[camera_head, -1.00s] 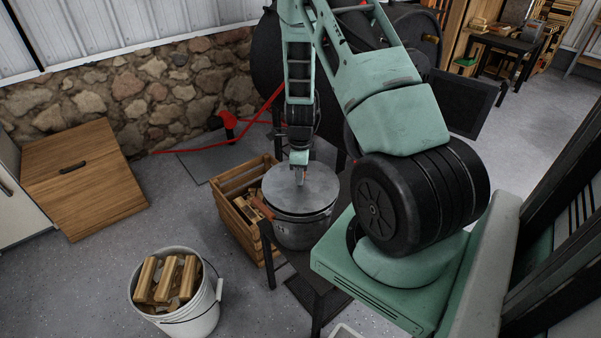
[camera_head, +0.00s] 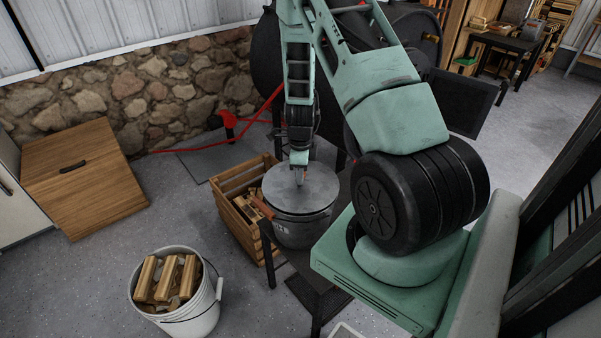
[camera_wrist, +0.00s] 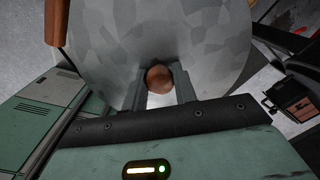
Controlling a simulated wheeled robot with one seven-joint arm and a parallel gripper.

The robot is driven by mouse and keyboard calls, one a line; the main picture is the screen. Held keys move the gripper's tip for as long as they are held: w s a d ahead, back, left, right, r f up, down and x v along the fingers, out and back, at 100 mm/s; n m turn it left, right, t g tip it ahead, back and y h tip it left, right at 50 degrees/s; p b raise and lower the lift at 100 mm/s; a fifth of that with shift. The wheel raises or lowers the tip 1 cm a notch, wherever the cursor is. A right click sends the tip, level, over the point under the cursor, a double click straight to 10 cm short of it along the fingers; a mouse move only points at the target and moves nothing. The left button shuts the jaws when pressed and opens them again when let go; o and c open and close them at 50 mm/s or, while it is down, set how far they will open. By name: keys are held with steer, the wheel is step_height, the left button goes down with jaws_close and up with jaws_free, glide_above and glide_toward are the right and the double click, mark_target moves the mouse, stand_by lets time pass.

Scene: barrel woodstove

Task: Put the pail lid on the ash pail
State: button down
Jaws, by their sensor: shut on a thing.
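The pail lid (camera_head: 318,186) is a round grey metal disc with a brown round knob (camera_wrist: 159,79) in the middle. The ash pail (camera_head: 301,232) is a grey metal pail on a small dark table, with a brown wooden grip at its left side. The lid lies over the pail's top and looks about level. Whether it is seated all round on the rim cannot be told. My gripper (camera_head: 299,179) points down over the lid. In the wrist view, its two fingers (camera_wrist: 160,88) are closed on the knob from both sides.
The dark table (camera_head: 318,300) bears the pail. A wooden crate (camera_head: 227,207) with firewood stands left of it. A white bucket (camera_head: 200,318) of split wood is at the front left. A wooden box (camera_head: 110,195) stands by the stone wall. Open floor lies between them.

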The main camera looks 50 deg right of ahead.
steer(key=shift+f+b, duration=0.3)
steer(key=shift+f, duration=0.35)
stand_by(1.3)
steer(key=c, duration=0.7)
jaws_free()
steer(key=shift+r+p, duration=3.05)
steer(key=shift+r, duration=0.55)
step_height(320, 180, up, 17)
steer(key=shift+r, duration=0.15)
